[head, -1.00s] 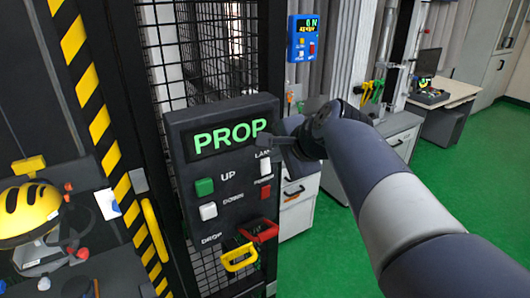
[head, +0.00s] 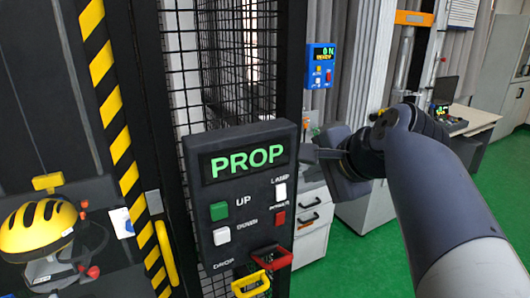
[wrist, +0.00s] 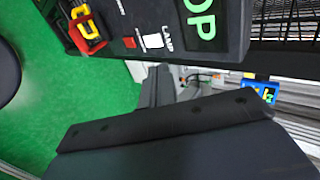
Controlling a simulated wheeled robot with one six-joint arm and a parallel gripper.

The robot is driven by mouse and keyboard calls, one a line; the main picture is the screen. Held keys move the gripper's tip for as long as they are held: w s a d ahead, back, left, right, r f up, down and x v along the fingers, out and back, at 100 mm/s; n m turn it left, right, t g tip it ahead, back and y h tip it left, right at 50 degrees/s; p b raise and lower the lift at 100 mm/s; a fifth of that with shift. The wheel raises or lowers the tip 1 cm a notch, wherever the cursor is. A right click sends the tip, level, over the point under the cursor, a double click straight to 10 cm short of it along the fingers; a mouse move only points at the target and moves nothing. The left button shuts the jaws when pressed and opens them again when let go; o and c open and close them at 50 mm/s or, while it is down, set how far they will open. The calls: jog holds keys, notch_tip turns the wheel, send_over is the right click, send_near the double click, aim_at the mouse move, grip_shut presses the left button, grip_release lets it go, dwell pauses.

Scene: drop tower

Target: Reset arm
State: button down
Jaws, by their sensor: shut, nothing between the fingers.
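My gripper (head: 308,154) is shut and empty at the right edge of the black control panel (head: 192,170). In the head view its tip lies just right of the panel's top right corner; I cannot tell whether they touch. The panel's green display reads PROP (head: 247,161). Below it are a green UP button (head: 219,211), a white DOWN button (head: 222,235), a white LAMP switch (head: 280,192) and a red button (head: 279,217). In the wrist view my gripper (wrist: 157,86) points toward the panel, which shows rotated at the top (wrist: 236,30).
A black mesh cage (head: 188,60) stands behind. A yellow helmet (head: 38,230) is at left, a blue box (head: 320,66) behind. Green floor (head: 345,255) is open at right.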

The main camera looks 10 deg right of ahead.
notch_tip(320, 180, down, 9)
jog(key=w+b, duration=0.2)
jog(key=b, duration=0.1)
jog(key=r+v, duration=0.1)
jog(key=v, duration=0.7)
jog(key=shift+w+a, duration=0.35)
jog(key=shift+a, duration=0.05)
jog(key=shift+f, duration=0.1)
